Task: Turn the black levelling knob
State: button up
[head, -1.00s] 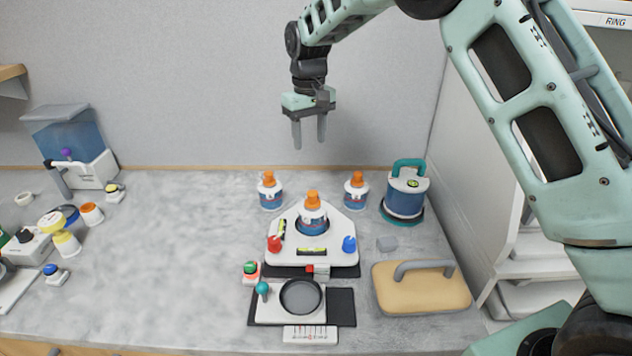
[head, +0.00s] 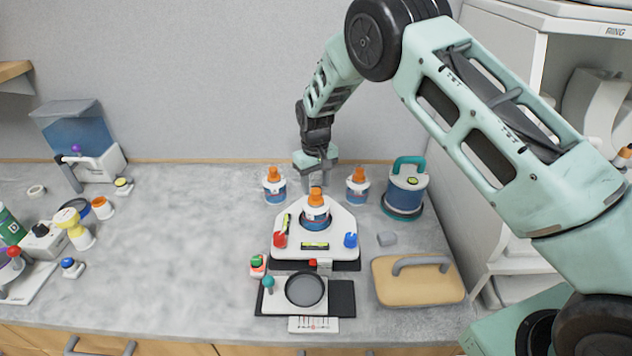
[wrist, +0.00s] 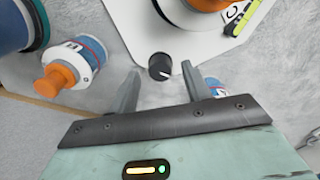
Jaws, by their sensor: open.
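The black levelling knob (wrist: 160,66) has a white pointer line and sits at the tip of the white triangular plate (wrist: 125,22) in the wrist view. In the head view the knob is hidden behind my gripper and the bottle on the plate (head: 344,222). My gripper (wrist: 158,80) is open and points down over the back corner of the plate. Its two fingers stand apart, one on either side of the knob's near side in the wrist view. I cannot tell whether they touch it. My gripper also shows in the head view (head: 315,180).
Blue-and-white bottles with orange caps stand left (head: 274,187) and right (head: 357,187) of the gripper, and one stands on the plate (head: 316,212). Red (head: 280,240) and blue (head: 350,240) knobs sit on the plate's front corners. A teal-handled blue canister (head: 405,190) stands at right.

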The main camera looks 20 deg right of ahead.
jog(key=shift+f, duration=0.95)
jog(key=c, duration=1)
jog(key=shift+m, duration=0.3)
